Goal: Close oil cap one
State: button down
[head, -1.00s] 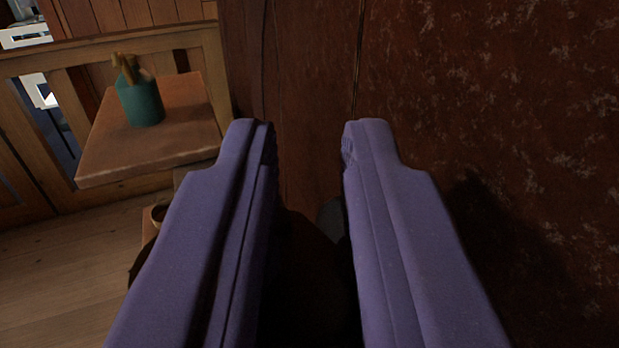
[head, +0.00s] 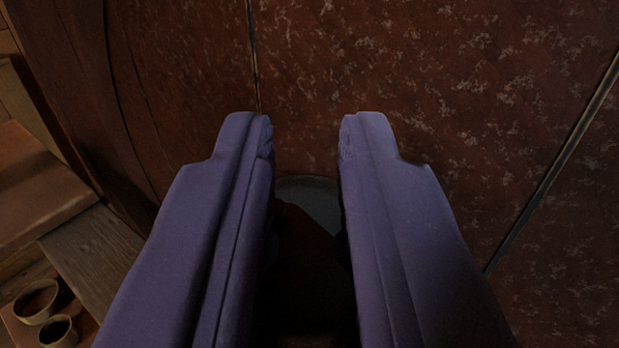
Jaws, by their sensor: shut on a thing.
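My gripper (head: 305,135) shows in the head view as two purple fingers with a gap between them. It is shut on a dark brown thing (head: 305,265) that sits deep between the fingers, in shadow. I cannot tell whether that thing is oil cap one. A grey rounded surface (head: 315,195) shows just beyond it, mostly hidden by the fingers. No oil cap can be made out clearly.
A large reddish-brown mottled panel (head: 430,90) with dark seams fills the view ahead and to the right. At the left are a wooden surface (head: 35,190) and a plank (head: 90,250). Two small bowls (head: 38,300) (head: 60,331) stand at lower left.

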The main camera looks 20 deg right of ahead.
jog(key=m+h, duration=0.1)
jog(key=a+g+h, duration=0.1)
jog(key=shift+f+m+h+b, duration=0.15)
jog(key=shift+m+h+b, duration=0.15)
jog(key=shift+m+b, duration=0.1)
jog(key=m+g+h, duration=0.1)
jog(key=m+g+h+p, duration=0.1)
jog(key=h, duration=0.1)
jog(key=shift+w+a+r+m+p, duration=0.1)
jog(key=shift+a+r+m+p, duration=0.05)
jog(key=shift+r+m+p, duration=0.15)
jog(key=m+g+h+p, duration=0.2)
jog(key=g+h, duration=0.1)
jog(key=shift+a+r+m+p, duration=0.1)
jog(key=shift+a+m+p, duration=0.05)
jog(key=shift+m+p, duration=0.2)
jog(key=m+g+h+p, duration=0.1)
jog(key=g, duration=0.1)
jog(key=m+g+h+p, duration=0.1)
jog(key=g+p, duration=0.1)
jog(key=shift+w+a+m, duration=0.1)
jog(key=shift+w+m, duration=0.05)
jog(key=shift+m, duration=0.2)
jog(key=c, duration=1.1)
grip_release()
jog(key=shift+f, duration=0.2)
